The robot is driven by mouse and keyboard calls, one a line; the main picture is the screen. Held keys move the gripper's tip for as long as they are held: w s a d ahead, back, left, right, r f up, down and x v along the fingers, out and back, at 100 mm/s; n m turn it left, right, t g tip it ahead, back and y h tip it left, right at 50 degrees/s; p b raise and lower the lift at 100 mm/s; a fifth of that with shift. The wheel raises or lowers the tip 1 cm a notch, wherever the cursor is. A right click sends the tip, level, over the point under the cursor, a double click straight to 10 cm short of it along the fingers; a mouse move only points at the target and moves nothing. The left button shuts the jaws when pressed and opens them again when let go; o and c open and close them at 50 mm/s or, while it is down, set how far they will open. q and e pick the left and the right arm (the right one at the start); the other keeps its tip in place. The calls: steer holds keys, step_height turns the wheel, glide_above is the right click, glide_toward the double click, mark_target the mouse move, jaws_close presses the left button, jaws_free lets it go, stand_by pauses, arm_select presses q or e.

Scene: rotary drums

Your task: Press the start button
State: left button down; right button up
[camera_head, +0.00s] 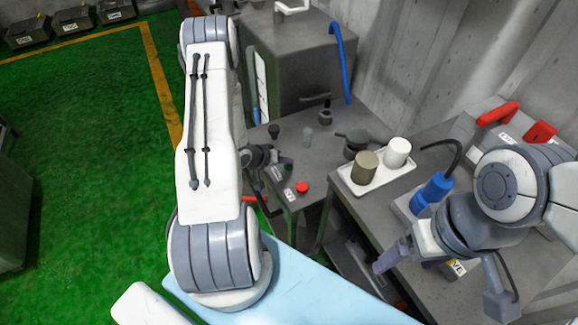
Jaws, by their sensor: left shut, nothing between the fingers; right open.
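A round red button (302,187) sits near the front corner of the grey metal bench (340,125), beside a small white label (290,195). I cannot read the label, so I cannot tell if this is the start button. My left gripper (284,163) is shut and empty, a little behind and left of the red button, with a visible gap between them. Its wrist is partly hidden by my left arm. My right gripper (442,281) is open and empty at the right, over the front of the right-hand table.
A white tray (384,185) holds an olive cylinder (365,167) and a white cylinder (397,152). A blue-handled item (433,190) stands near my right arm. A grey cabinet (292,65) with a blue pipe is behind. Green floor at left is largely clear.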

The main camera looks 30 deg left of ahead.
mark_target(286, 167)
arm_select(q)
steer(key=shift+f+b, duration=0.35)
steer(key=shift+f, duration=0.2)
stand_by(0.7)
steer(key=shift+r, duration=0.1)
stand_by(0.3)
steer(key=shift+r+p, duration=0.85)
steer(key=shift+p, duration=0.1)
step_height(286, 167, up, 5)
steer(key=p, duration=0.4)
steer(key=shift+r+p, duration=0.1)
steer(key=shift+p, duration=0.2)
